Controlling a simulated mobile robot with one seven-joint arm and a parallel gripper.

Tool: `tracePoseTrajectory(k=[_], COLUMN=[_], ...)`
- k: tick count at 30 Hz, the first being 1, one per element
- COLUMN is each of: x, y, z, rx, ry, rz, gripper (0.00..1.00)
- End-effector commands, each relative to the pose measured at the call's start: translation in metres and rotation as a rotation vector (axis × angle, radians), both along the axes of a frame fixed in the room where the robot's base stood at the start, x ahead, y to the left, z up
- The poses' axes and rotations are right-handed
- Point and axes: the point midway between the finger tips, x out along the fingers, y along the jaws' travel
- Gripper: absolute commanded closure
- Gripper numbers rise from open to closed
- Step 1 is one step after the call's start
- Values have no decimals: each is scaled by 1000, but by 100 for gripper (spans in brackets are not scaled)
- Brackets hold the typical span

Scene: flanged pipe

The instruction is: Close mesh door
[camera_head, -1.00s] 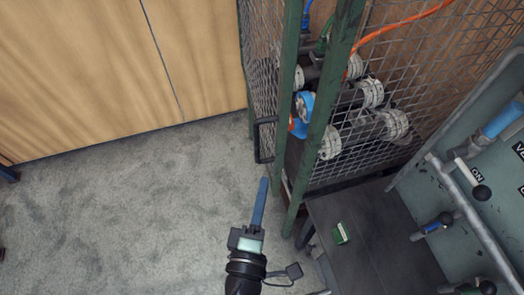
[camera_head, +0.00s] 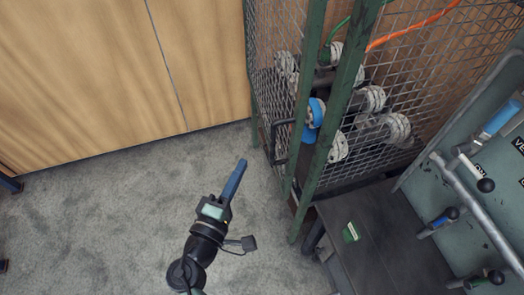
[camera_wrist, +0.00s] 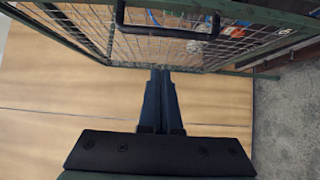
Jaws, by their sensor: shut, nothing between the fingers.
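The mesh door (camera_head: 268,70) has a green frame and wire mesh and forms the left side of the cage. Its black handle (camera_head: 280,142) shows low on the door. A narrow gap shows between the door's green edge and the green cage post (camera_head: 335,120), with a blue-wheeled pipe valve (camera_head: 314,113) behind. The door looks slightly ajar, but this angle leaves that unsure. My gripper (camera_head: 239,167) is shut and empty, left of the handle and apart from it. In the wrist view, my fingers (camera_wrist: 160,76) point at the door's lower edge, below the handle (camera_wrist: 165,32).
Wooden panels (camera_head: 80,75) stand at the back left. The grey floor (camera_head: 110,205) around my gripper is clear.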

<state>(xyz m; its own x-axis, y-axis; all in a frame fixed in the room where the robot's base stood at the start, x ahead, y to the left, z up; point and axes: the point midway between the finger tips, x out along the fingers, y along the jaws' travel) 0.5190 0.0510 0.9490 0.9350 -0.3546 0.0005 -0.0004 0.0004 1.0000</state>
Motion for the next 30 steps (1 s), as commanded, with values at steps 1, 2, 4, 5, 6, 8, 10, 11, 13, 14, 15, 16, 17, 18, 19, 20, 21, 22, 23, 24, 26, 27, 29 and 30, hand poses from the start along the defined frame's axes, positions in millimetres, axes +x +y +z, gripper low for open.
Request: tracePoseTrajectory(k=[1,2,4,5,6,8,10,11,13,14,15,16,17,18,19,20,21,22,23,24,26,27,29,30], x=[12,18,30,32,34,37,40,41,43,43,44,44,44,44,44,44,44,44,44,44,44,45,47,49], y=[-5,-7,-12,-17,-24,-32,-38,-40,-45,-46,-47,-47,-47,-47,-47,-47,-47,-47,-47,-47,-49,-52,-62,-70], z=[3,2,2,2,2,2,1,1,1,1,0,0,0,0,0,0,0,0,0,0,0,-1,-2,-3], rx=[0,0,1,0,-1,-1,-1,0,0,0,0,0,0,0,0,0,0,0,0,0,0,1,1,3], ry=[-1,-1,-1,1,3,1,1,1,0,0,0,0,0,0,0,0,0,0,0,0,0,1,1,1], rz=[-4,-4,-3,-4,-4,-3,-2,0,0,0,1,1,2,2,2,2,2,2,2,1,1,-1,-5,-6], gripper=[100,100,100,100,100,100,100,100,100,100,100,100,100,100,100,100,100,100,100,100,100,100,100,100])
